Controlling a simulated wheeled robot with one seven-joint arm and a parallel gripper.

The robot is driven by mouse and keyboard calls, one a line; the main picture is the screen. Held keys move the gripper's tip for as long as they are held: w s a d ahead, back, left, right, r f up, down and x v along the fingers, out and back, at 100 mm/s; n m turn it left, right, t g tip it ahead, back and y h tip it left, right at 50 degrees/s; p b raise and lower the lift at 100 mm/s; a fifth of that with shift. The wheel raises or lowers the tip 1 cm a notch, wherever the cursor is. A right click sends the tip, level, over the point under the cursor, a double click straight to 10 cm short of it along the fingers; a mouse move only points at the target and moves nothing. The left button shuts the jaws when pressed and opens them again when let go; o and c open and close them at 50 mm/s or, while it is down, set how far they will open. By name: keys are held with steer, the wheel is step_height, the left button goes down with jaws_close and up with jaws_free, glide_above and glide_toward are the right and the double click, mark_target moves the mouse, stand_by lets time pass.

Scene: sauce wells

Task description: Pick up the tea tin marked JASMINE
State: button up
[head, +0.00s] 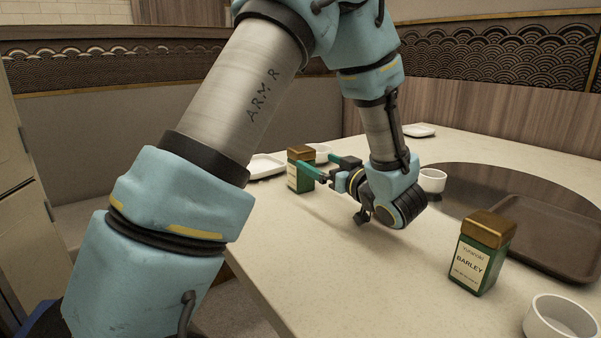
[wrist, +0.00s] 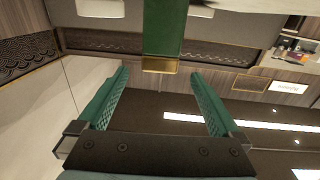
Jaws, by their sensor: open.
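A green tea tin with a brown-gold lid (head: 301,154) stands upright on the far left part of the table. Its pale label is partly covered by a gripper finger and I cannot read it. My gripper (head: 313,160) is open beside this tin, with one teal finger crossing in front of it. In the wrist view the green tin (wrist: 163,28) is centred between the open fingers (wrist: 160,72), around or just beyond their tips; I cannot tell which. A second green tin (head: 481,254), marked BARLEY, stands at the front right, away from my gripper.
A white cup (head: 432,181) stands behind my wrist and a white bowl (head: 560,318) at the front right. A brown tray (head: 545,235) lies on the dark round panel (head: 460,180). White dishes (head: 265,166) and (head: 420,130) sit along the back. The table's front-left is clear.

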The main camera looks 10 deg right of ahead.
mark_target(308, 156)
steer(key=x, duration=0.8)
steer(key=shift+w+a, duration=0.1)
steer(key=shift+w, duration=0.2)
steer(key=shift+c, duration=0.2)
steer(key=c, duration=1.5)
